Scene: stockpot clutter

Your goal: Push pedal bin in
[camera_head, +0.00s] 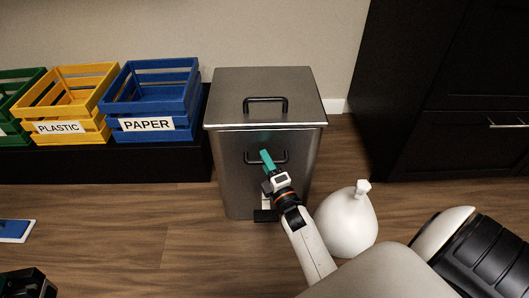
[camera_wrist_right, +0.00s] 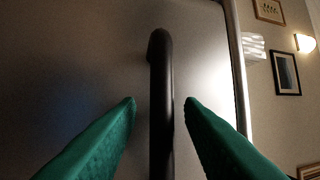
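The pedal bin (camera_head: 234,185) is a brushed metal box with a flat lid (camera_head: 240,84) that carries a black handle. A second black handle (camera_head: 282,158) is on its front face. A black pedal (camera_head: 264,216) shows low at the front, partly behind my arm. My right gripper (camera_head: 266,158), with teal fingers, is at the front handle. In the right wrist view its two fingers (camera_wrist_right: 160,103) are apart, one on each side of the handle bar (camera_wrist_right: 161,90), with gaps visible. My left gripper cannot be made out; a dark part of mine is at the lower left.
A white tied bag (camera_head: 346,224) stands on the floor right of the bin, close to my right arm. Blue (camera_head: 150,95), yellow (camera_head: 68,100) and green (camera_head: 14,95) crates sit on a black bench (camera_head: 110,160) at left. A dark cabinet (camera_head: 450,110) stands at right.

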